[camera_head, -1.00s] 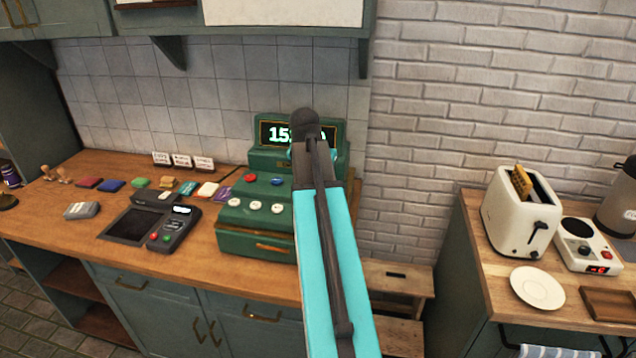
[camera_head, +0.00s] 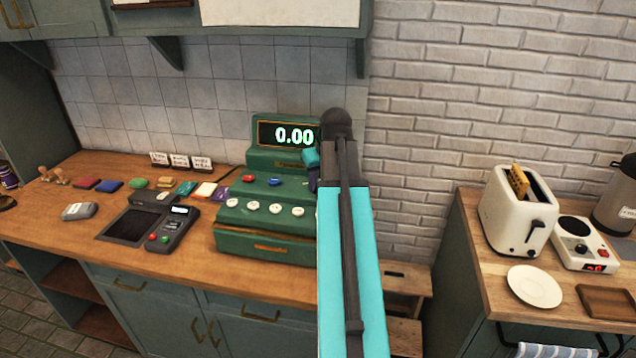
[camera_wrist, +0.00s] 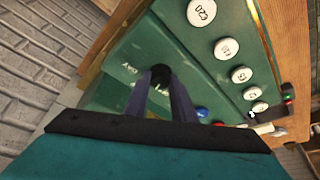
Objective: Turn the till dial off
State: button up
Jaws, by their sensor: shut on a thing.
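The green till (camera_head: 266,246) stands on the wooden counter, and its display (camera_head: 292,135) reads 0.00. Its red, blue and white keys show left of my arm. In the wrist view the till (camera_wrist: 225,70) fills the middle, with white keys along it. The small dark dial (camera_wrist: 160,72) sits on its green face near lettering that looks like "DAY". My gripper (camera_wrist: 161,88) is shut on the dial, one finger on each side. In the head view my gripper (camera_head: 313,178) is mostly hidden by my arm, and the dial is hidden there.
A card terminal (camera_head: 152,226) and several small coloured items lie left of the till. A wooden stool (camera_head: 402,278) stands right of the counter. A toaster (camera_head: 518,218) and a white plate (camera_head: 535,287) are on the right counter.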

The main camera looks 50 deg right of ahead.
jog(key=n, duration=0.1)
jog(key=n+y, duration=0.1)
jog(key=n, duration=0.1)
jog(key=n+y, duration=0.1)
jog(key=shift+d+r+n+b, duration=0.1)
jog(key=shift+d+n+b, duration=0.2)
jog(key=shift+n, duration=0.1)
jog(key=shift+a, duration=0.1)
jog(key=o, duration=1.1)
jog(key=shift+c, duration=0.2)
jog(key=b+v, duration=0.3)
jog(key=v, duration=1)
jog(key=shift+s+r+b, duration=0.25)
jog(key=shift+s+b, duration=0.05)
jog(key=shift+r, duration=0.15)
